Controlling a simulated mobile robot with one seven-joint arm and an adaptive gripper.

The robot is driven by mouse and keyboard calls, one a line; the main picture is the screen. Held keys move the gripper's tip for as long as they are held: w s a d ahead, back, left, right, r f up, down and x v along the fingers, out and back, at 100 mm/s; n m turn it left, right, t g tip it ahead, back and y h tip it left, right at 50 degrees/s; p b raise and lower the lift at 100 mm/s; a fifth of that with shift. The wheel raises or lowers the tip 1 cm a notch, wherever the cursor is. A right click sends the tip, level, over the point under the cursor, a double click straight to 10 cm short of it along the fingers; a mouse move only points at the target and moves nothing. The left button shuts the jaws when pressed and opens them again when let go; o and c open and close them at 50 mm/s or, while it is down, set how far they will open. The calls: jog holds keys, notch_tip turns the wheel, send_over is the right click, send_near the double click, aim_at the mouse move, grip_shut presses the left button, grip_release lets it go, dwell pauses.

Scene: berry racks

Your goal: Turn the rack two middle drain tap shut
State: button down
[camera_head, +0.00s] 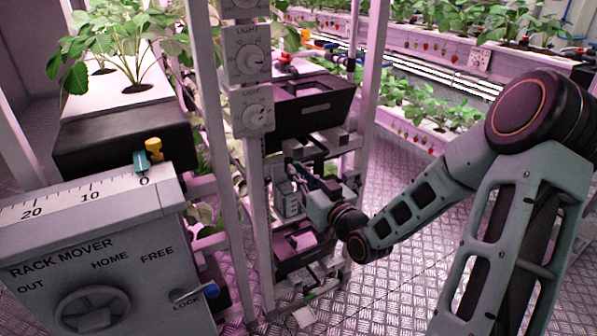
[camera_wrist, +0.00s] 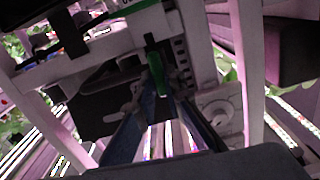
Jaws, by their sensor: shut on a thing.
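In the wrist view, a green tap handle (camera_wrist: 157,72) stands upright in front of the rack's pale post. My gripper (camera_wrist: 160,92) has its two long fingers closing together at this green handle and is shut on it. The tap's body and pipe are mostly hidden behind the fingers. In the head view, my gripper (camera_head: 287,164) reaches into the rack from the right at middle height, below an upper black tray (camera_head: 312,108). The tap is too small and too covered there to make out.
A lower dark tray (camera_head: 300,262) sits below my gripper. Panels with dials, one marked LIGHT (camera_head: 250,58), line the rack post to its left. The RACK MOVER box (camera_head: 95,262) stands at front left. Plate floor (camera_head: 390,300) lies open below my arm.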

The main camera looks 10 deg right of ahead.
jog(key=shift+d+f+m+p, duration=0.1)
jog(key=shift+m+p, duration=1.25)
jog(key=shift+m, duration=1.5)
jog(key=shift+d+f+m+p, duration=0.1)
jog(key=shift+m+p, duration=1.3)
jog(key=shift+m, duration=1.5)
jog(key=shift+d+f+m+p, duration=0.1)
jog(key=shift+m+p, duration=1.25)
jog(key=shift+m, duration=1.5)
jog(key=c, duration=2)
grip_release()
jog(key=v, duration=1.2)
